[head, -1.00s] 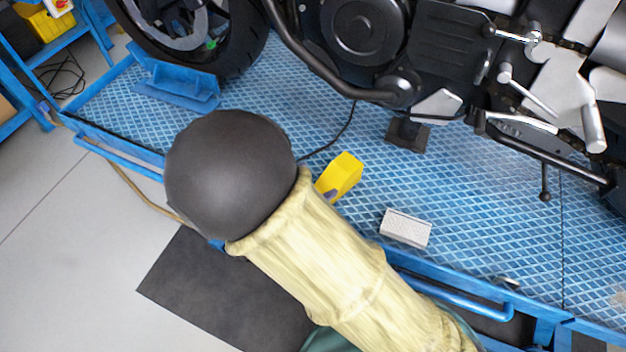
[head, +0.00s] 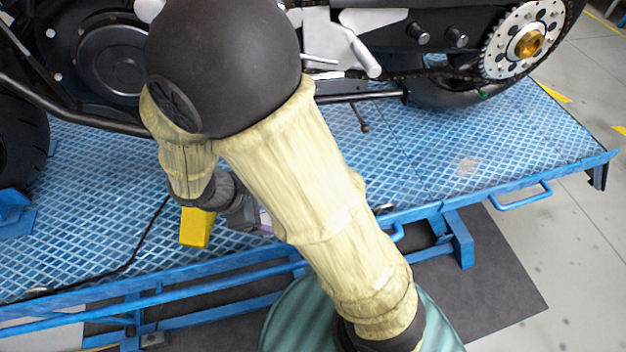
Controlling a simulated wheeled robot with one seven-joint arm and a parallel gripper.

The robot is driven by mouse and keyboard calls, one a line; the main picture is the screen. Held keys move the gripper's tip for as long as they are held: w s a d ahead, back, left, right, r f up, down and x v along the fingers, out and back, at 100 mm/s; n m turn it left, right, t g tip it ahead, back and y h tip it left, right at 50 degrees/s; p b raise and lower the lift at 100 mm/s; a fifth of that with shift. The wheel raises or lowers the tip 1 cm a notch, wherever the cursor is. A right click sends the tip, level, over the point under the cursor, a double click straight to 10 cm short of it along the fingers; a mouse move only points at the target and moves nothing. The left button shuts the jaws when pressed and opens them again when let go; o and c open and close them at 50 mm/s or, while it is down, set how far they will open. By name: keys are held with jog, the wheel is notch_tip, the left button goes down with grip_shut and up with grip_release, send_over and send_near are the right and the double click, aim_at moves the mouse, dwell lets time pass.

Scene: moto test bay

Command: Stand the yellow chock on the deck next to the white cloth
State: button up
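The yellow chock (head: 196,229) shows in the head view on the blue deck's near side, just below my wrist. Its upper part is hidden by my arm. I cannot tell whether it rests on the deck or is held. My gripper (head: 237,207) is a dark shape beside the chock's upper right, mostly hidden by my arm. Its fingertips cannot be made out. A pale sliver (head: 266,222) shows just right of my gripper against my forearm. It may be the white cloth, whose remainder is hidden behind my arm.
The blue patterned deck (head: 90,200) carries a motorcycle (head: 115,60) along its far side. A black cable (head: 145,240) runs over the deck left of the chock. A blue rail (head: 130,287) lines the near edge. Open deck lies at the right.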

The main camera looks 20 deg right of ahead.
jog(key=d+r+m+t+y, duration=0.1)
jog(key=d+r+m+y, duration=0.4)
jog(key=d+m, duration=0.6)
jog(key=m, duration=0.5)
jog(key=shift+s+y, duration=0.4)
